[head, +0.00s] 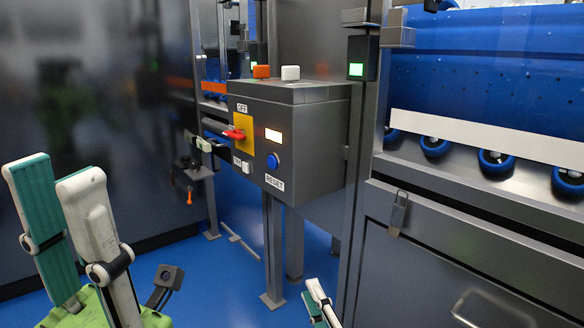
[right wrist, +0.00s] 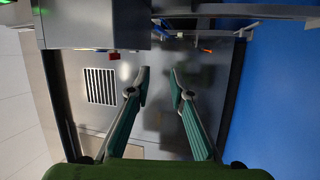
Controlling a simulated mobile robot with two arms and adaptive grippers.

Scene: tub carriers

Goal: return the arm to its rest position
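My left gripper (head: 54,172) rises at the lower left of the head view. Its two white-and-teal fingers stand apart with nothing between them. My right gripper (head: 316,290) shows only in part at the bottom edge of the head view, below the control box. In the right wrist view, the right gripper's fingers (right wrist: 158,78) are apart and empty, with a grey panel behind them. Neither gripper visibly touches anything.
A grey control box (head: 312,145) on posts has a red switch (head: 234,133), a blue RESET button (head: 272,162) and a lit indicator (head: 273,135). A grey cabinet (head: 450,265) with a roller conveyor (head: 500,162) stands at the right. Blue floor (head: 225,285) lies clear between.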

